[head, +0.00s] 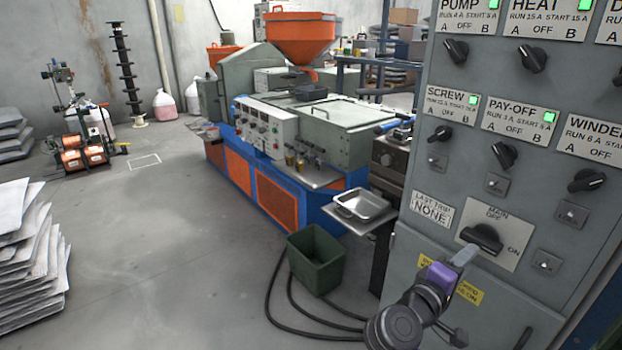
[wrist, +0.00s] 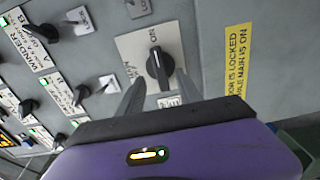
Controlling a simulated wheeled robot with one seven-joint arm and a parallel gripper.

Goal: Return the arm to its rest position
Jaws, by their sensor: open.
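My gripper (wrist: 155,95) is open in the wrist view. Its two grey fingers point at the panel, one to each side of the black main switch knob (wrist: 158,68). I cannot tell whether they touch it. In the head view my gripper (head: 464,257) is at lower right, close below the main switch knob (head: 482,238) on the grey control cabinet (head: 400,240). My purple wrist and dark arm links reach up from the bottom edge.
The cabinet fills the right side, with several other knobs and lit green lamps. A green bin (head: 316,260) and black hoses stand on the floor left of my arm. A metal tray (head: 364,205) sits beside the blue and orange machine (head: 275,200). Open floor lies left.

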